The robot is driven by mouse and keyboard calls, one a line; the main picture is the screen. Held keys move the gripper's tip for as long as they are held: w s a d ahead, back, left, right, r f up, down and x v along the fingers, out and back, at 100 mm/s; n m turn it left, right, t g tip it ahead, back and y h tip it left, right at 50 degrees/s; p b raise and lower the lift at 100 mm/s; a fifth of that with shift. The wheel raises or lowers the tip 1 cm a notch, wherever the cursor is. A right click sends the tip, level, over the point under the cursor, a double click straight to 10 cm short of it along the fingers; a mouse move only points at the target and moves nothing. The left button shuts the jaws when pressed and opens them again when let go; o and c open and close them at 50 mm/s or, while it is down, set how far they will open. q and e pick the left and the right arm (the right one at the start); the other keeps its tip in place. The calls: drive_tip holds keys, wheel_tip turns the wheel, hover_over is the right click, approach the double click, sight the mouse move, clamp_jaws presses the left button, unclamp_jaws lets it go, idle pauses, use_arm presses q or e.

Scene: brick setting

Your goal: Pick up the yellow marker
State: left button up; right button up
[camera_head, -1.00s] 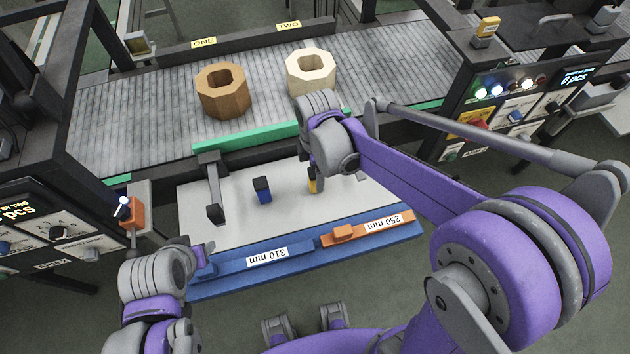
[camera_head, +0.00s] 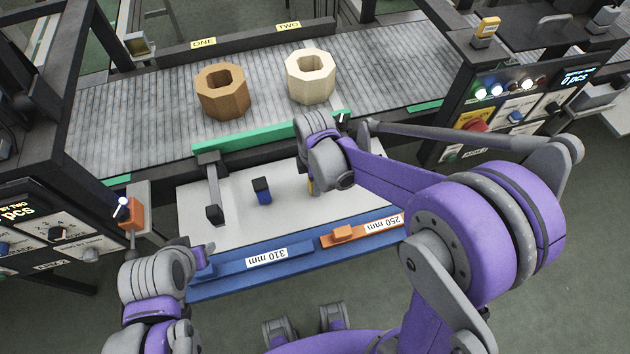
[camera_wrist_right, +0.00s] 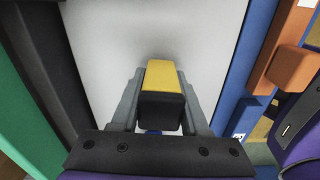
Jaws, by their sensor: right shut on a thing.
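The yellow marker (camera_wrist_right: 160,75) with a black end stands between the two grey fingers of my right gripper (camera_wrist_right: 160,100) in the right wrist view, and the fingers are shut on it. In the head view only a small yellow part of the marker (camera_head: 310,187) shows below my right wrist, which hides most of the gripper. The white board is behind the marker; I cannot tell whether the marker touches it. My left gripper (camera_head: 205,252) is low at the left, near the blue bar, and its fingers are not clear.
A blue marker (camera_head: 262,191) with a black top stands on the white board (camera_head: 235,225). Blue 310 mm (camera_head: 285,257) and orange 250 mm (camera_head: 345,236) bars lie along its front. Brown (camera_head: 222,92) and cream (camera_head: 311,76) octagonal rings sit on the conveyor (camera_head: 145,120) behind.

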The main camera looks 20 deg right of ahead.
clamp_jaws()
drive_tip(key=shift+r, duration=0.1)
wheel_tip(320, 180, up, 10)
drive_tip(key=shift+f+p, duration=0.1)
drive_tip(key=shift+p, duration=0.35)
